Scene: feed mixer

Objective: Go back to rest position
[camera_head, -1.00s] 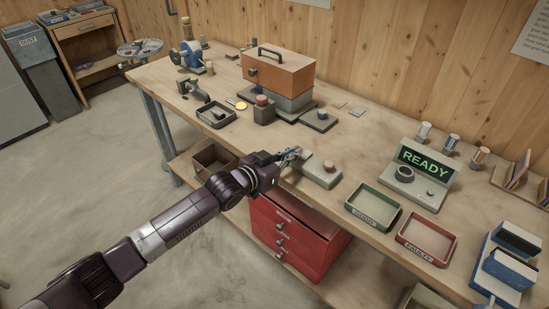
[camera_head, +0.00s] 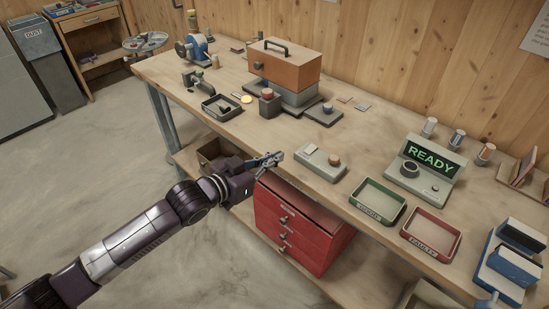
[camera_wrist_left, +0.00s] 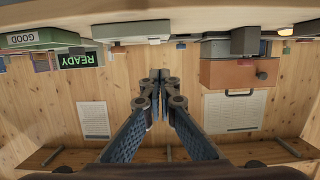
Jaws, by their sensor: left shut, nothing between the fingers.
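My left gripper (camera_head: 268,160) is shut and empty in the head view. That view looks upside down toward the wooden wall. My right gripper is in neither view.
A green tray (camera_head: 358,211), a red tray (camera_head: 405,235) and a READY display (camera_head: 430,157) stand on the bench to the right. An orange-topped machine (camera_head: 284,65) stands behind. A red drawer cabinet (camera_head: 318,252) is under the bench. Open floor (camera_head: 95,170) lies at left.

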